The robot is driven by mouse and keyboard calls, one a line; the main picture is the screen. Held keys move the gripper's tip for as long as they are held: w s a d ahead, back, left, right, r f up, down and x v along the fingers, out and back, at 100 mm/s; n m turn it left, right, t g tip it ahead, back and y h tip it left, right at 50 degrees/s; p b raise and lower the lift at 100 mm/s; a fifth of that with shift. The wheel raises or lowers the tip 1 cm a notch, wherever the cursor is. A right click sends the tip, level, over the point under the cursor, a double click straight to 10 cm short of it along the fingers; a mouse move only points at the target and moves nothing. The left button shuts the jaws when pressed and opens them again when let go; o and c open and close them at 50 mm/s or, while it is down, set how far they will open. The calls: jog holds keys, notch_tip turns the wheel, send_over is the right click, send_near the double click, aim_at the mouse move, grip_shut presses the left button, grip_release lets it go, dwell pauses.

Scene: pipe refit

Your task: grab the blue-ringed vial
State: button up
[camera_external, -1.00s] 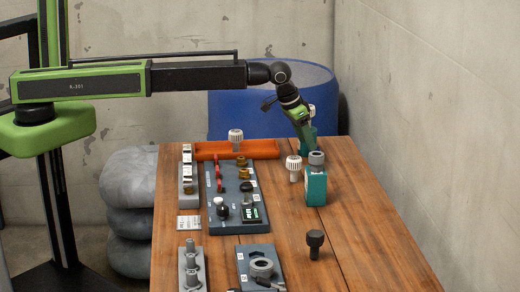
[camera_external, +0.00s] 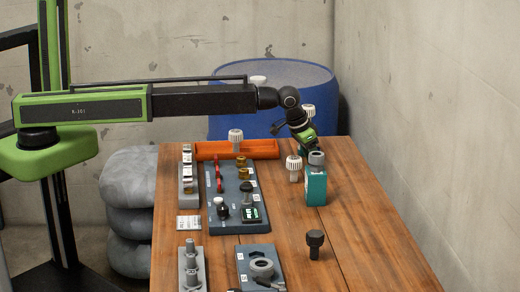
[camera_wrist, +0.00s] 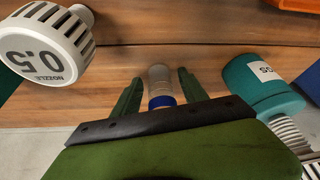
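The blue-ringed vial (camera_wrist: 159,80) shows in the wrist view, a clear, greyish cylinder with a blue band at its near end. It lies between the two green fingers of my gripper (camera_wrist: 160,95), with a narrow gap on each side. The fingers are apart and do not seem to touch it. In the external view my gripper (camera_external: 309,147) is low over the table's right half, its tips hidden behind the teal block with the grey top. The vial cannot be made out in that view.
In the wrist view a white ribbed nozzle knob (camera_wrist: 47,42) is at upper left and a teal labelled cylinder (camera_wrist: 260,85) close on the right. The teal block (camera_external: 316,188) and a white knob (camera_external: 294,168) stand near my gripper.

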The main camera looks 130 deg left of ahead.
grip_shut()
jog(key=shift+r+p, duration=0.6)
jog(key=shift+p, duration=0.05)
jog(key=r+p, duration=0.4)
jog(key=shift+d+r, duration=0.1)
jog(key=shift+d, duration=0.15)
jog(key=d+r+p, duration=0.1)
jog(key=d, duration=0.2)
jog(key=w+d+r+p, duration=0.1)
jog(key=d+r+p, duration=0.1)
jog(key=d, duration=0.1)
jog(key=w+d+r+p, duration=0.1)
jog(key=d+r+p, duration=0.1)
jog(key=d, duration=0.1)
jog(key=shift+w+d+r, duration=0.1)
jog(key=shift+d, duration=0.25)
jog(key=shift+w+d+r+p, duration=0.2)
jog(key=shift+d+p, duration=0.15)
jog(key=shift+d, duration=0.2)
